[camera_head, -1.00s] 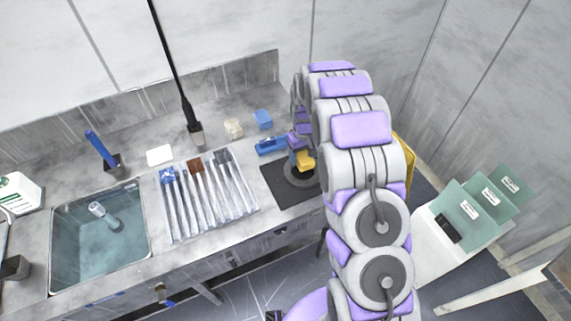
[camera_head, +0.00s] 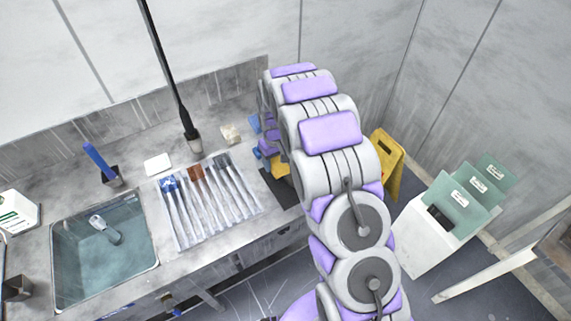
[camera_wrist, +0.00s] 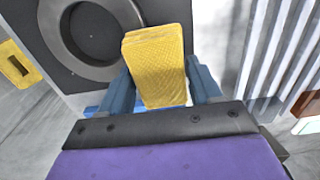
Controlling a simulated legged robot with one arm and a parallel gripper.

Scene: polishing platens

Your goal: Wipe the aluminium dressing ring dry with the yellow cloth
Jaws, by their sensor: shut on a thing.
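My gripper (camera_wrist: 160,92) is shut on the yellow cloth (camera_wrist: 156,60), a folded textured block between its two blue fingers in the wrist view. In the head view a bit of the yellow cloth (camera_head: 279,166) shows at the left of my arm, over the counter. The dressing ring (camera_wrist: 68,38) is a grey ring lying flat on a black mat (camera_wrist: 45,12), at the upper left of the wrist view, beside the cloth. I cannot tell whether the cloth touches it. In the head view my arm hides the ring, and only part of the mat (camera_head: 288,196) shows.
A sink with water (camera_head: 62,285) is further left. A beige block (camera_head: 231,134) is at the back. A yellow floor sign (camera_head: 388,165) and a white bin with green sheets (camera_head: 425,250) stand right.

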